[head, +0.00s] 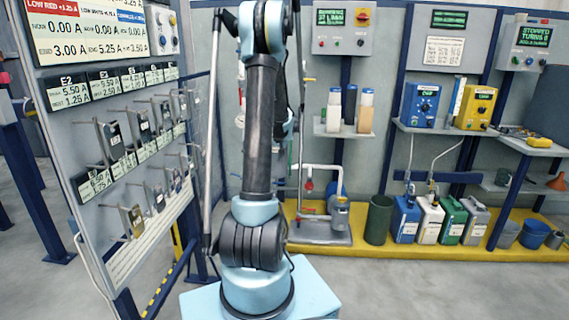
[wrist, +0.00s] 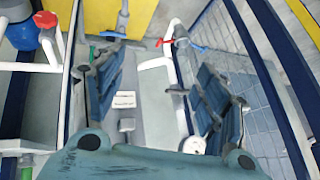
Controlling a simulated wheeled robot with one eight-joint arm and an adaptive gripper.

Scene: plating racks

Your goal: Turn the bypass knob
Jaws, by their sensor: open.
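My gripper (wrist: 158,62) shows in the wrist view with its two dark fingers spread wide apart and nothing held between them. A red valve handle (wrist: 163,42) on white piping is seen between and beyond the fingertips. A blue handle (wrist: 197,46) is just right of it, and a blue-green handle (wrist: 112,34) is to the left. A red round knob (wrist: 45,19) sits at the upper left by a blue body. No label is readable, so I cannot tell which is the bypass knob. In the head view my arm hides the gripper.
In the head view, a pump skid (head: 318,238) with white pipes stands behind my arm. A slanted rack panel (head: 110,235) with hanging parts is at left. A shelf (head: 445,130) with blue and yellow units is at right. The grey floor in front is clear.

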